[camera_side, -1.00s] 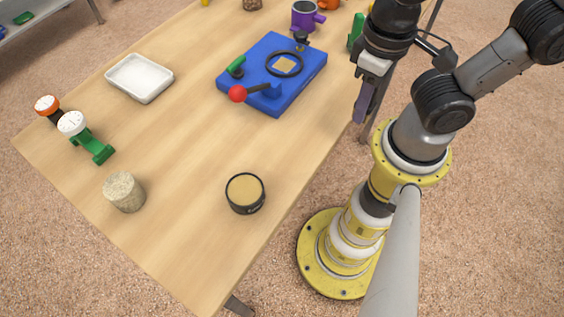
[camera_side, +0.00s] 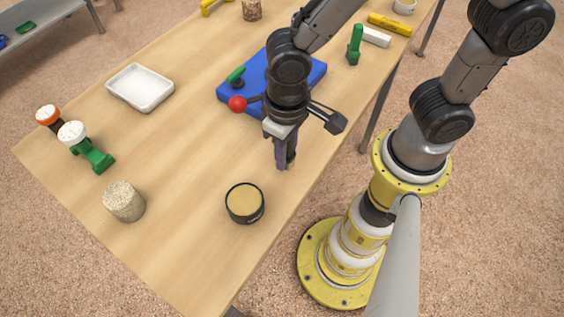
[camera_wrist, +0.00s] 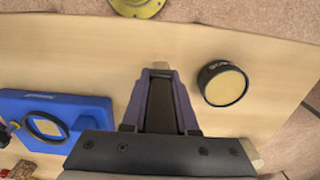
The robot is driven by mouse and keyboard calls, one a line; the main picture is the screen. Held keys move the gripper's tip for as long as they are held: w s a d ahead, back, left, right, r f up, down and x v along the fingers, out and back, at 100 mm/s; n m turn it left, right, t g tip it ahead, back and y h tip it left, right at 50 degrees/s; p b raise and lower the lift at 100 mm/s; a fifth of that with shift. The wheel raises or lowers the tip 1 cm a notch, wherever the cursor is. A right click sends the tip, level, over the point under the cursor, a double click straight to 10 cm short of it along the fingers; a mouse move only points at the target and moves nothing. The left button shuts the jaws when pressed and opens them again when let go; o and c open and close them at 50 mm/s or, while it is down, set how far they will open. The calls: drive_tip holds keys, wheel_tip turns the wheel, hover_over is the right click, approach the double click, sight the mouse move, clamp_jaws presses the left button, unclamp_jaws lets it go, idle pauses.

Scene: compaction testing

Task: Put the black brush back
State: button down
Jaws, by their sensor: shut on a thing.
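My gripper (camera_side: 284,158) points down over the near part of the wooden table, right of the black ring of tan soil. Its purple fingers are shut on a dark thing, which I take to be the black brush (camera_wrist: 161,106). In the wrist view only a dark strip of it shows between the fingers (camera_wrist: 160,90); most of it is hidden. From the side the fingers cover it almost fully, and I cannot tell whether it touches the table.
The black ring of soil (camera_side: 245,203) stands close to the left; it also shows in the wrist view (camera_wrist: 222,83). A blue base with a red-knobbed lever (camera_side: 238,104) lies behind. A white tray (camera_side: 140,87) and a soil cylinder (camera_side: 124,201) are further left. The table's front edge is near.

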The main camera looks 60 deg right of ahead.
drive_tip(key=shift+w+a+f, duration=0.1)
drive_tip(key=shift+w+f, duration=0.05)
drive_tip(key=shift+f, duration=0.15)
drive_tip(key=shift+w+a+f, duration=0.15)
drive_tip(key=shift+f, duration=1.55)
drive_tip(key=shift+f, duration=0.1)
drive_tip(key=c, duration=0.7)
unclamp_jaws()
